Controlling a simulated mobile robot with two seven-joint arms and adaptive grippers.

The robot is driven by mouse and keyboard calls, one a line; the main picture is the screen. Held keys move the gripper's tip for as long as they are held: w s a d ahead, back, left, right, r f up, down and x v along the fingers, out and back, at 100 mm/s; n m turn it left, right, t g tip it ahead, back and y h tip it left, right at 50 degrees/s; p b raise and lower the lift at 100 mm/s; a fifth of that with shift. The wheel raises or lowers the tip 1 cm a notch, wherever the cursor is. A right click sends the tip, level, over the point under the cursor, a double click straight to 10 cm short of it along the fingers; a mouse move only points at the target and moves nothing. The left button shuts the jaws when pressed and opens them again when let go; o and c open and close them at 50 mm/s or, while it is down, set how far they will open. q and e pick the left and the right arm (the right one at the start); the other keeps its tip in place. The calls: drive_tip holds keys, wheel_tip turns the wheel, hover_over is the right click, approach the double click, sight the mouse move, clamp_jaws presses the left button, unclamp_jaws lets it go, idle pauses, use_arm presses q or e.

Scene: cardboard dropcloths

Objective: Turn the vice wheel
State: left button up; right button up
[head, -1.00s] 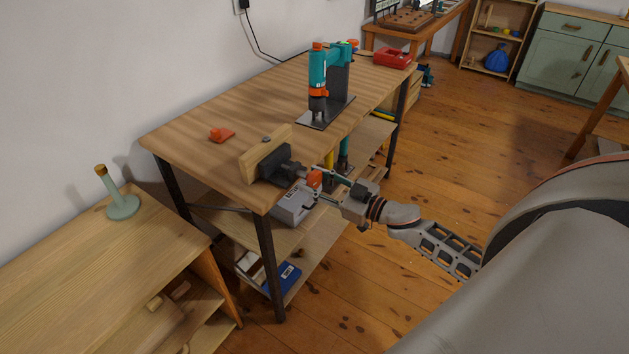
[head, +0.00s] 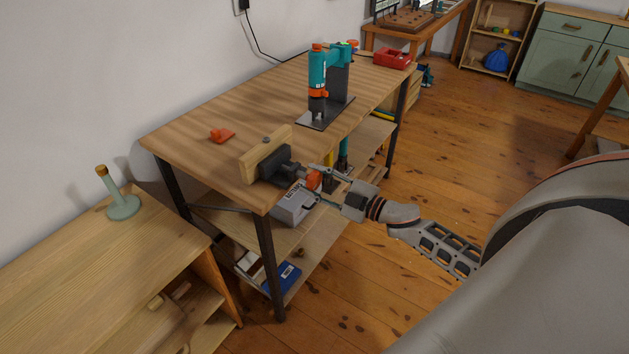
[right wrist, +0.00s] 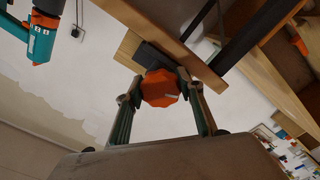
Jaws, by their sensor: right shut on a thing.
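The vice (head: 276,162), with a pale wooden jaw (head: 262,155) and a dark metal body, is fixed at the near edge of the workbench (head: 215,118). Its orange wheel (head: 313,180) faces my right arm. In the right wrist view the wheel (right wrist: 160,88) is a lobed orange knob with a pale mark. My right gripper (head: 322,182) is at the wheel, with one finger on each side of it. It is shut on the wheel, as the right wrist view also shows at the fingers (right wrist: 157,92). My left gripper is not in view.
A teal and orange drill press (head: 318,75) stands on the bench, with a small orange object (head: 221,135) to its left. A grey case (head: 294,205) lies on the shelf below the vice. A low wooden cabinet (head: 80,270) stands at the left.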

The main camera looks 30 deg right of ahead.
drive_tip(key=n+b, duration=0.1)
drive_tip(key=n, duration=0.4)
drive_tip(key=shift+n, duration=0.4)
drive_tip(key=n, duration=0.3)
drive_tip(key=shift+b, duration=0.4)
drive_tip(key=n+b, duration=0.1)
drive_tip(key=n, duration=0.2)
drive_tip(key=shift+r, duration=0.15)
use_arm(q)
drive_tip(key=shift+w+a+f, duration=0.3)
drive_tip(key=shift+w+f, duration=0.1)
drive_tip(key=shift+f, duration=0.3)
use_arm(e)
drive_tip(key=shift+n, duration=0.5)
drive_tip(key=o, duration=1.1)
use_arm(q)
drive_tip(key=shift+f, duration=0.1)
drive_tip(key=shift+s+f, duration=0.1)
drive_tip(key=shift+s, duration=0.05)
use_arm(e)
drive_tip(key=shift+s, duration=0.1)
